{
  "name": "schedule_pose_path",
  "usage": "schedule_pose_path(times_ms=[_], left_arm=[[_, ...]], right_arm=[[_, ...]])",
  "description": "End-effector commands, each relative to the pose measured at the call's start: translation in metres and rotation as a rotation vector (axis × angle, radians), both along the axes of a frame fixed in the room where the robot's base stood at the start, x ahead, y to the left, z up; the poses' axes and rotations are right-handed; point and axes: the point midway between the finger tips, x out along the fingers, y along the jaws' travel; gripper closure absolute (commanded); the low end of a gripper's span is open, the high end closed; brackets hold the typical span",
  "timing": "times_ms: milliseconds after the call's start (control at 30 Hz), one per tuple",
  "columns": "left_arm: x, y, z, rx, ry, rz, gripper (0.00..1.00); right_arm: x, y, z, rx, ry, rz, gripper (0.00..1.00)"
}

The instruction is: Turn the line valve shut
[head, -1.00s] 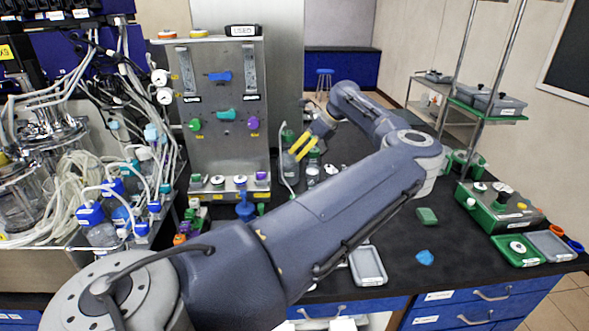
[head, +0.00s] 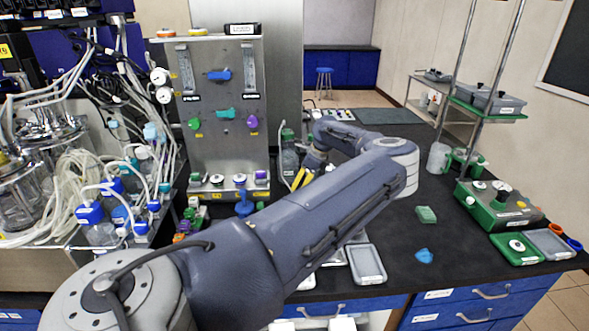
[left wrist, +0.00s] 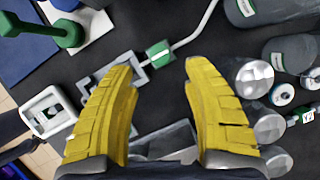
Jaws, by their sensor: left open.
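In the left wrist view a small green block with a white label (left wrist: 158,54) sits on a pale line on the dark bench; it looks like the line valve, but I cannot tell its handle position. My left gripper (left wrist: 158,76) is open, with its two yellow fingers apart on either side below the block in the picture, not closed on it. In the head view my left gripper (head: 301,177) is low over the bench, right of the steel panel (head: 222,140), partly hidden by my arm. The block is not clear in that view. My right gripper is not in view.
A green-capped bottle (head: 288,155) stands close to the gripper. Grey vessels (left wrist: 262,10) and clear round tops (left wrist: 254,78) crowd the wrist view's right. A white-framed piece (left wrist: 48,112) lies left. The bench's right holds a green block (head: 426,214) and a blue piece (head: 424,256).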

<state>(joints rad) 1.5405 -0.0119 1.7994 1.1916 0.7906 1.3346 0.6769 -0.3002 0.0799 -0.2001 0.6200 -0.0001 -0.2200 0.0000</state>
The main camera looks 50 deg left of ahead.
Motion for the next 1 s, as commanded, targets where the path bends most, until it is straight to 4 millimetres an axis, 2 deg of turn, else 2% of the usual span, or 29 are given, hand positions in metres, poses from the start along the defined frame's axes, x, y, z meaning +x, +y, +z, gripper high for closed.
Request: schedule_pose_path(times_ms=[100, 400, 600, 967, 1000], left_arm=[[-0.005, 0.007, -0.019, -0.002, 0.001, 0.001, 0.50], [-0.011, 0.018, -0.050, 0.000, 0.001, 0.000, 0.50], [-0.012, 0.021, -0.059, 0.000, 0.000, -0.001, 0.50], [-0.013, 0.021, -0.060, 0.000, 0.000, 0.000, 0.49], [-0.013, 0.021, -0.060, 0.000, 0.000, 0.000, 0.53]], right_arm=[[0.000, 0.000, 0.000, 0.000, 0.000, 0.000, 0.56], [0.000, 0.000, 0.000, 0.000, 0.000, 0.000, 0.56], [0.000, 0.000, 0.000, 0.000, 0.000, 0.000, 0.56], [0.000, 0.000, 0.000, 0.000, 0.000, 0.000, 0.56], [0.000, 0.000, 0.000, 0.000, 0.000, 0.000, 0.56]])
